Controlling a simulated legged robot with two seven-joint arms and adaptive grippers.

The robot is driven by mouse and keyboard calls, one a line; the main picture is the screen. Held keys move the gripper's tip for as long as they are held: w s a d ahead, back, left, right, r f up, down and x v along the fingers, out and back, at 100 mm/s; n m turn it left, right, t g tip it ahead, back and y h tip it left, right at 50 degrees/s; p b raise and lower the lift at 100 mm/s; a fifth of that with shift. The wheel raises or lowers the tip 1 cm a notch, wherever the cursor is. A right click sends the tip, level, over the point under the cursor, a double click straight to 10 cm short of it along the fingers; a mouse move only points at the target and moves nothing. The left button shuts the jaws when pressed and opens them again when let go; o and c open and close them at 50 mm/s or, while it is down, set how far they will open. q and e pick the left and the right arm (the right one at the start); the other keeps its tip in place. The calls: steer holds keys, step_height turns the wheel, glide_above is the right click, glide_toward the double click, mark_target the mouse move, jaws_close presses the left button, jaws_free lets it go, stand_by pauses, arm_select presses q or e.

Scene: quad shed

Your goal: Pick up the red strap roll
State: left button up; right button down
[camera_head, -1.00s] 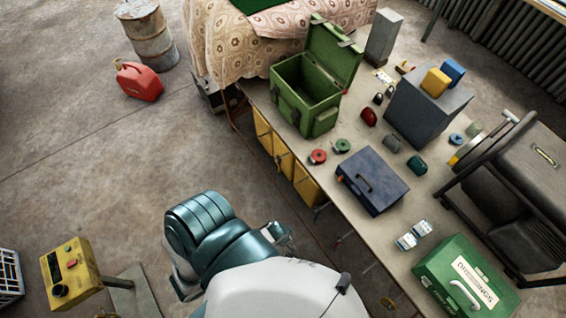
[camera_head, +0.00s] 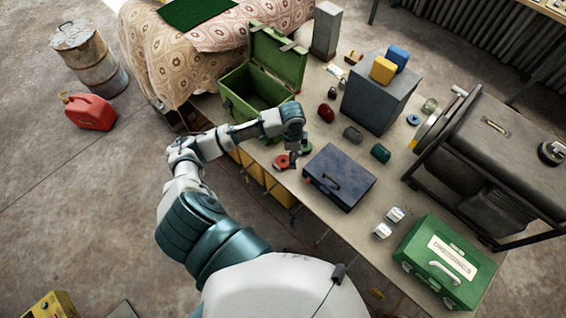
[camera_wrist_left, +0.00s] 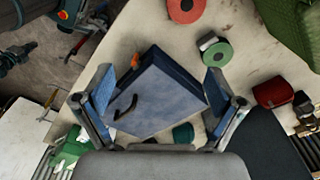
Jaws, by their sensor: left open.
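The red strap roll (camera_head: 281,162) lies on the workbench near its left edge, partly covered by my gripper in the head view. In the left wrist view the red strap roll (camera_wrist_left: 186,9) is at the top edge, cut off by the frame. My left gripper (camera_head: 294,152) hangs over the bench beside the roll. In the left wrist view its two fingers (camera_wrist_left: 158,88) are spread, with nothing held between them. The blue-grey case (camera_wrist_left: 158,92) shows below and between them. My right gripper is not seen.
A green strap roll (camera_wrist_left: 215,50) lies close to the red one. An open green box (camera_head: 243,103) stands behind, and the blue-grey case (camera_head: 339,178) stands in front. A dark red object (camera_head: 326,112) sits farther back. The bench edge is just left of the red roll.

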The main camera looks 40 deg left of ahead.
arm_select(q)
steer(key=w+a+r, duration=0.1)
steer(key=a+r, duration=0.3)
steer(key=a, duration=0.2)
glide_above(284, 161)
steer(key=shift+g, duration=0.3)
steer(key=f, duration=1.1)
steer(key=shift+w+d, duration=0.1)
steer(key=shift+d, duration=0.15)
steer(key=shift+a+f, duration=0.15)
steer(key=shift+f, duration=0.2)
steer(key=f, duration=0.3)
steer(key=f+p, duration=0.1)
steer(key=shift+a+f, duration=0.4)
steer(key=shift+d+f, duration=0.15)
steer(key=shift+f, duration=0.05)
steer(key=shift+d, duration=0.2)
steer(key=shift+c, duration=0.6)
steer(key=c, duration=1.2)
steer(key=shift+a, duration=0.1)
steer(key=shift+c, duration=0.2)
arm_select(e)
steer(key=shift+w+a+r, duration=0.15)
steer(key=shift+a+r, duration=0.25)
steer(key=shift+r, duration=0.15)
